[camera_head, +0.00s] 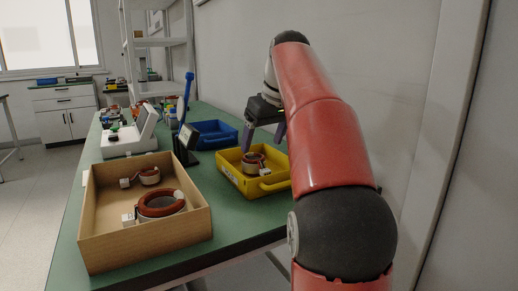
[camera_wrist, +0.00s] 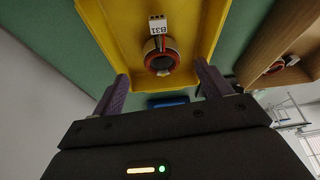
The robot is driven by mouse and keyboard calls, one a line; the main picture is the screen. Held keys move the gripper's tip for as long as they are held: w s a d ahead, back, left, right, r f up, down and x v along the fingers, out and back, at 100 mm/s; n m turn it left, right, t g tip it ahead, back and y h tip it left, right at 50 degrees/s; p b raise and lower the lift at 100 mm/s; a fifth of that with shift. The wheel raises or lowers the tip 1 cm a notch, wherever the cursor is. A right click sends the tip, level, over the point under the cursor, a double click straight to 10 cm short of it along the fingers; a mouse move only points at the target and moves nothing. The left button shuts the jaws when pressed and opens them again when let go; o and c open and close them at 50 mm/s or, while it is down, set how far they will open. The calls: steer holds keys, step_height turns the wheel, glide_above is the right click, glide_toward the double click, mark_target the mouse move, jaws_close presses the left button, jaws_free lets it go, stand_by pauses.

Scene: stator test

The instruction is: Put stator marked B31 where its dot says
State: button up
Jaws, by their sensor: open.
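The stator marked B31 (camera_head: 253,162) lies in the yellow tray (camera_head: 276,187). In the wrist view the stator (camera_wrist: 161,58) is a reddish-brown ring with a dark centre, its white B31 tag (camera_wrist: 158,27) at its side, within the yellow tray (camera_wrist: 207,20). I cannot make out a coloured dot on it. My gripper (camera_head: 265,132) is above the tray's back part, pointing down. In the wrist view its purple fingers (camera_wrist: 160,75) are spread and empty, with the stator beyond them, apart from both.
A blue tray (camera_head: 216,134) lies behind the yellow one. A dark screen (camera_head: 186,143) and a white instrument (camera_head: 133,137) stand left. A wall borders the right.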

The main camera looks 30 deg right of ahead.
steer(key=p+v, duration=0.1)
steer(key=v, duration=0.4)
steer(key=shift+r, duration=0.25)
